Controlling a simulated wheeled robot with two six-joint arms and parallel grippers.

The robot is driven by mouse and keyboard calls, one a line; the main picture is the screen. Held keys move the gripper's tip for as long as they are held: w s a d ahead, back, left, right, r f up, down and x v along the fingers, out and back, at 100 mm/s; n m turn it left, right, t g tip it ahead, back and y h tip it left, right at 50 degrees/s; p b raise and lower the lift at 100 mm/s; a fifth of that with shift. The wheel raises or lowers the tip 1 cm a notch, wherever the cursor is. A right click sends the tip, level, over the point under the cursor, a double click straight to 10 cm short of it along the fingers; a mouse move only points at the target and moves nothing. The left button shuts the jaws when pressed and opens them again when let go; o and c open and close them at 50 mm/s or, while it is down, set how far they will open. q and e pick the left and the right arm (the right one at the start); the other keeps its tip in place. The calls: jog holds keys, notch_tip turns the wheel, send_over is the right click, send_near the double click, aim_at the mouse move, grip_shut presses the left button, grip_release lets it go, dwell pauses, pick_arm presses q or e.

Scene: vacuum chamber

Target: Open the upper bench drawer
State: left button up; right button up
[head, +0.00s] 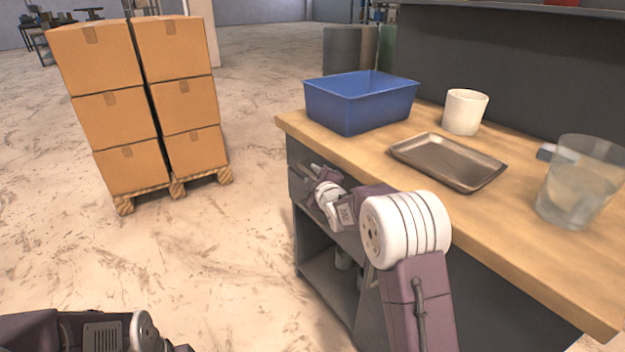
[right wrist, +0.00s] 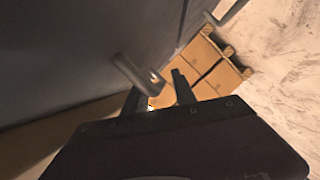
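The bench's drawer front (head: 297,187) is dark grey and sits under the wooden top, partly hidden by my right arm. It looks flush with the bench. My right gripper (head: 313,170) is at this front, small and partly covered by my wrist in the head view. In the right wrist view its two dark fingers (right wrist: 164,97) are apart. A grey bar handle (right wrist: 138,75) on the dark front has its end close to the gap between them; I cannot tell whether they touch. A second handle (right wrist: 230,12) shows farther off. My left gripper is out of view.
On the bench top (head: 470,215) stand a blue bin (head: 360,105), a white cup (head: 464,112), a metal tray (head: 447,161) and a clear pitcher (head: 580,185). Stacked cartons (head: 140,95) stand on a pallet at the left. The floor between is clear.

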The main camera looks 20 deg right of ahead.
jog(key=shift+w, duration=0.3)
grip_shut()
jog(key=shift+f, duration=0.1)
dwell(1.2)
